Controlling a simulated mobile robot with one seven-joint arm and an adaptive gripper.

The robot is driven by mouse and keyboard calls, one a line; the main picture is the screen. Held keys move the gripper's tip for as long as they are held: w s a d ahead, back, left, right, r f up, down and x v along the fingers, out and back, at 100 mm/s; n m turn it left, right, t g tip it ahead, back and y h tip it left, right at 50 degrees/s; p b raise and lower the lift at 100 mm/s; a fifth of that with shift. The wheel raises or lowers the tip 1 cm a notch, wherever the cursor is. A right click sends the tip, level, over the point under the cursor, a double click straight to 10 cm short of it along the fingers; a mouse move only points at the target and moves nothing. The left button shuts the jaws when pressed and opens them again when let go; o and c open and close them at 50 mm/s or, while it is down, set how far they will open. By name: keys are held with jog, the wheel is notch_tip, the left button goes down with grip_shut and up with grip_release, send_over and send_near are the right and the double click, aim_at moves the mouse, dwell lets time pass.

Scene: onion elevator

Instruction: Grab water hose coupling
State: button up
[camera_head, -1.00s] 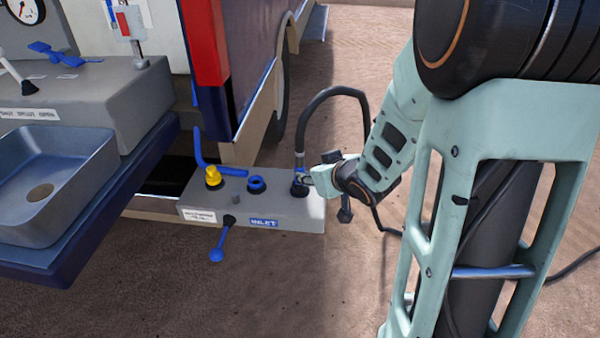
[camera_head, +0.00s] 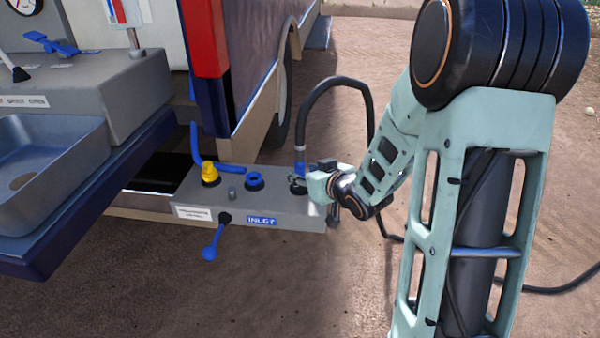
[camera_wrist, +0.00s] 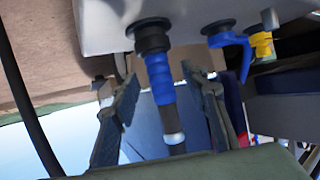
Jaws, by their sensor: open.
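The water hose coupling (camera_wrist: 160,78) is a blue ribbed sleeve with a black collar at the grey inlet block (camera_wrist: 95,25) and a silver ring at its other end. In the head view, the coupling (camera_head: 299,160) stands upright at the block's right end, with the black hose (camera_head: 345,82) arching from it. My gripper (camera_wrist: 158,84) is open, its two fingers on either side of the coupling with gaps showing. In the head view my gripper (camera_head: 312,184) is beside the coupling's lower part and partly hides its base.
A yellow fitting (camera_head: 210,173), a blue-ringed port (camera_head: 255,181) and a blue lever (camera_head: 212,243) are on the block. A grey sink (camera_head: 45,160) stands at left, the vehicle wall (camera_head: 245,70) behind. The hose trails on open ground at right.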

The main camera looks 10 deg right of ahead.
jog(key=shift+x, duration=1.45)
grip_shut()
